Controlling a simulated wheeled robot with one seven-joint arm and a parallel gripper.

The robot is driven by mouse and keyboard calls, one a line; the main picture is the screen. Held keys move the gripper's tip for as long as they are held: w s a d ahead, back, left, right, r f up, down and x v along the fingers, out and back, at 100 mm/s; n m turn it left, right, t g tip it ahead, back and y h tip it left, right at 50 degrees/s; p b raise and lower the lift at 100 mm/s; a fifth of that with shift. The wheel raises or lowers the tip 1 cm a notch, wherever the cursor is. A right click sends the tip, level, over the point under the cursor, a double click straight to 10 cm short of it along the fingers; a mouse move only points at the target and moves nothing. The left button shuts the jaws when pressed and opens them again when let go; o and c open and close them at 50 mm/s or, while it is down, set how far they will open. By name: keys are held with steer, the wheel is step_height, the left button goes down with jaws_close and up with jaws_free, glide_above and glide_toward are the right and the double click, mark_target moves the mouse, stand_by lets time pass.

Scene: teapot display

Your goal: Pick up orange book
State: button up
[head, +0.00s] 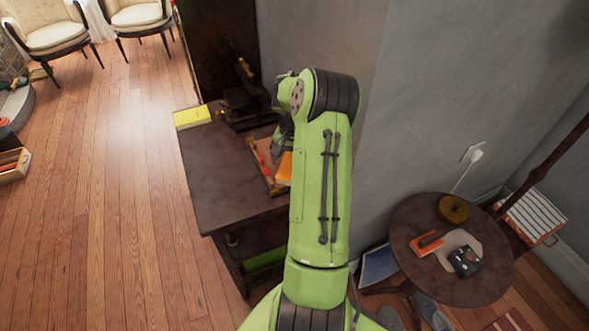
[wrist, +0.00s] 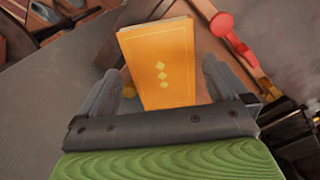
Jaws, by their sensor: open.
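In the head view the orange book (head: 284,169) shows only in part beside my arm, on the dark wooden table (head: 217,181). My gripper (wrist: 160,75) is open, with one finger on each side of the book's near end in the picture. I cannot tell how far the fingertips are above or around it. In the head view my green arm hides most of the gripper.
A wooden tray or board with a red-handled item (head: 259,158) lies left of the book; the red item also shows in the wrist view (wrist: 222,25). A yellow book (head: 192,117) lies at the table's far left. A dark object (head: 241,100) stands at the back. A round table (head: 405,221) stands right.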

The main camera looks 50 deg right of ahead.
step_height(320, 180, down, 4)
steer(key=shift+d+r+b, duration=0.1)
steer(key=shift+d+b, duration=0.05)
steer(key=shift+b, duration=0.3)
steer(key=shift+c, duration=0.6)
steer(key=c, duration=0.7)
steer(key=shift+o, duration=0.2)
steer(key=shift+w+r, duration=0.1)
steer(key=shift+r, duration=0.05)
